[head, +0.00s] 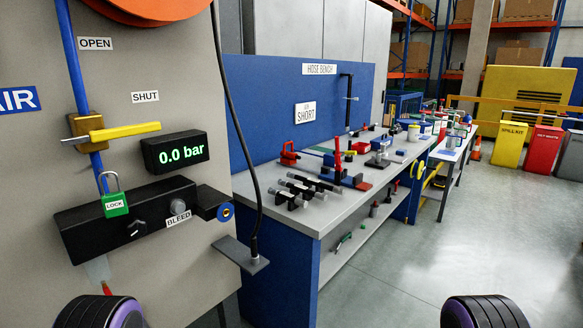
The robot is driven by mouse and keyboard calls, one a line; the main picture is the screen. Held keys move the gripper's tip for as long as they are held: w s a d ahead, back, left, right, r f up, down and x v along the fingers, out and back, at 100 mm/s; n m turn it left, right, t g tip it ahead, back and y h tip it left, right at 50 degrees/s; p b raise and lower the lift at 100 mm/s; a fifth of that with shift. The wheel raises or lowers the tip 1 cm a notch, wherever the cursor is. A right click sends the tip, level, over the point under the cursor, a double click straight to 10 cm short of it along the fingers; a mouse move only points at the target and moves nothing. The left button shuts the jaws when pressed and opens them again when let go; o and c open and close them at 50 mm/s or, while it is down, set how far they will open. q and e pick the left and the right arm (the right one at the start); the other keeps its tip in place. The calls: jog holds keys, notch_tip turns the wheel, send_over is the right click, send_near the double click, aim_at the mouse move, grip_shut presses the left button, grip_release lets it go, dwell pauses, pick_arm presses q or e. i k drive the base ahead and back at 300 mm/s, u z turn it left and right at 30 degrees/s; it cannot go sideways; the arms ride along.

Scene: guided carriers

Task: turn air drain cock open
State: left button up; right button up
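A blue air pipe (74,60) runs down a grey panel at the left. It carries a brass valve body (84,128) with a yellow lever (124,131) lying nearly level, pointing right, below the SHUT label (145,97). A black block (100,228) below has a dark knob with a white mark (136,229) and a grey knob (179,207) above the BLEED label (178,219). A small red piece (106,288) shows under the block. No part is labelled drain cock, so I cannot tell which it is. Neither gripper is in view; only dark, purple-ringed arm parts show at the bottom edge.
A display (174,152) reads 0.0 bar. A green padlock (115,204) hangs at the block. A black hose drops to a grey bracket (240,255). Right of the panel stands a hose bench (300,205) with fittings on top. Open floor (420,270) lies to the right.

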aim_at(106, 289)
jog(key=z, duration=0.2)
jog(key=k, duration=0.2)
jog(key=u, duration=1.35)
